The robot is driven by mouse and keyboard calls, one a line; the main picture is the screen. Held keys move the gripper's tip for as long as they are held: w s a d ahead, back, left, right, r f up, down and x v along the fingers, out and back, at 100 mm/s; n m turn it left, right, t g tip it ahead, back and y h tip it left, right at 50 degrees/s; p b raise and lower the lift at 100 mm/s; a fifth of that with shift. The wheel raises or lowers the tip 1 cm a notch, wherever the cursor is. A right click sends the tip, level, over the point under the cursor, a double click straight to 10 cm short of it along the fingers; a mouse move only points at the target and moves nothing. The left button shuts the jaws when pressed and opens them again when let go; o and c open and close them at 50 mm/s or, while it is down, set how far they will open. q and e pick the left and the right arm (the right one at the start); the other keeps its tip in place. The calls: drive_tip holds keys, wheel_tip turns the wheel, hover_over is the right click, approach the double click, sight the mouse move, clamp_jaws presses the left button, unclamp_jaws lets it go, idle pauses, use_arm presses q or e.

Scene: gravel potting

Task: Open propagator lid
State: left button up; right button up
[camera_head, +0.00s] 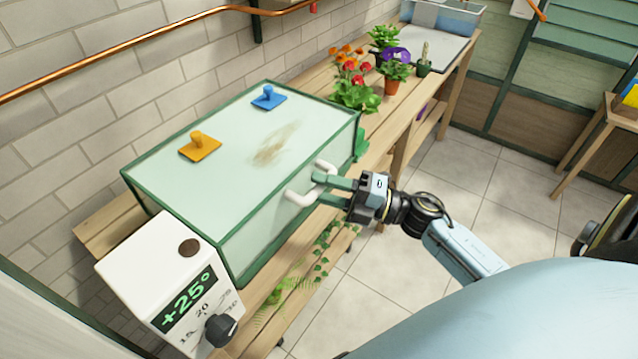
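The propagator (285,232) is a pale green box with dark green edges, standing on a wooden bench by the brick wall. Its lid (225,118) lies flat and closed on top, with a brown smudge, an orange knobbed vent (199,147) and a blue knobbed vent (268,98). A white bent handle (295,198) sticks out at the front. My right gripper (322,188) is at this handle, its two green fingers reaching to it with a gap between them. Whether they press on the handle is not clear. My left gripper is out of view.
A white thermostat box (160,275) reading +25° stands at the propagator's near left end. Potted flowers (358,90) stand beyond its far end. A copper pipe (120,58) runs along the wall above. Trailing plants (285,292) show below the bench. The tiled floor (450,165) at right is open.

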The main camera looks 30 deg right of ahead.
drive_tip(key=shift+w+a+r, duration=0.1)
drive_tip(key=shift+w+a, duration=0.3)
drive_tip(key=shift+a, duration=0.05)
clamp_jaws()
